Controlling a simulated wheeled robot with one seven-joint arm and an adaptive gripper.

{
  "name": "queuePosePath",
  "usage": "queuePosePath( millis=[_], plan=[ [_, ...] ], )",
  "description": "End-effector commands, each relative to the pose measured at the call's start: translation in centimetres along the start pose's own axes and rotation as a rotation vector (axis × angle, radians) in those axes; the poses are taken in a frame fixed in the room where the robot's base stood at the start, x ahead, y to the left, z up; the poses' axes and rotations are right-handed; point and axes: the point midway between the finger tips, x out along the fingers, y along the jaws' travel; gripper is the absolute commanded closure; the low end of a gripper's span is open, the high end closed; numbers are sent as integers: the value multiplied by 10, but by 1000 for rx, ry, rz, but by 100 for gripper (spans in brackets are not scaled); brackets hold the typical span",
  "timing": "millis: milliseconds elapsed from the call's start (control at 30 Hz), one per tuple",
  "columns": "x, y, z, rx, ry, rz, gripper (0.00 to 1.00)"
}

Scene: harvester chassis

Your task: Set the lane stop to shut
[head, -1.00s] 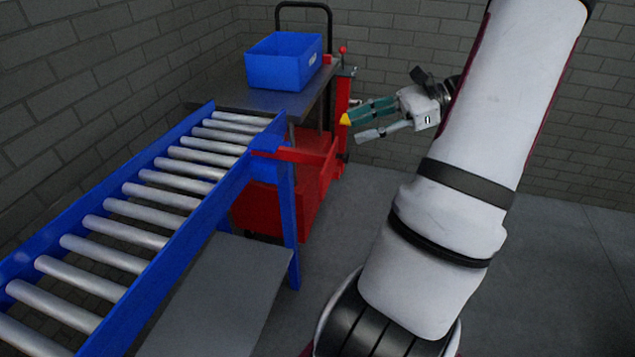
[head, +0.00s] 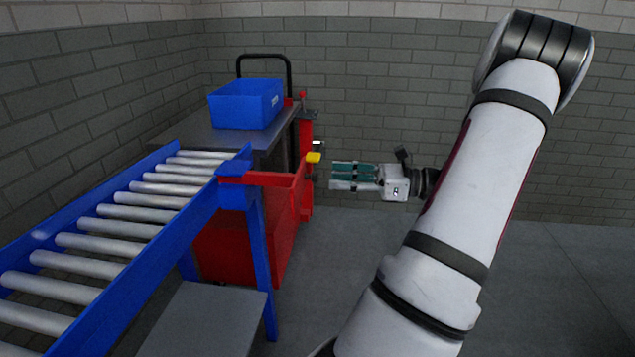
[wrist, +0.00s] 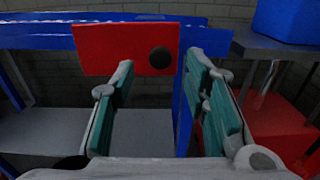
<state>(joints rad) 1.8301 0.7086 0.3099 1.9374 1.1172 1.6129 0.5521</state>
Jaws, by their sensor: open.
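The lane stop shows as a red bar (head: 268,179) at the far end of the roller conveyor. It sticks out to the right from the blue side rail, away from the rollers. A yellow knob (head: 313,157) shows near its right end. In the wrist view a red plate (wrist: 110,48) with a black round spot lies ahead, beside a blue post. My gripper (head: 333,177) points left, just right of the yellow knob, with a small gap. In the wrist view my gripper (wrist: 160,72) is open, with nothing between its teal-padded fingers.
The roller conveyor (head: 123,226) runs along the left. A blue tote (head: 246,104) stands on a grey table (head: 190,129) beyond it. A red cart (head: 240,245) stands behind the blue leg. A grey low shelf (head: 205,320) is below. The floor at right is clear.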

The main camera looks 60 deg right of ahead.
Motion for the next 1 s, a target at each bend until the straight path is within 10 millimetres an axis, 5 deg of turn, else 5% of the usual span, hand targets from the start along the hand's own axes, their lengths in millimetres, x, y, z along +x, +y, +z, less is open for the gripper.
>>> queuePosePath(
  millis=[300,733,900,1000],
  plan=[
    [47,0,-1,0,1,1,58],
    [55,0,0,0,1,1,58],
    [55,0,0,0,1,1,97],
    [55,0,0,0,1,1,100]
  ],
)
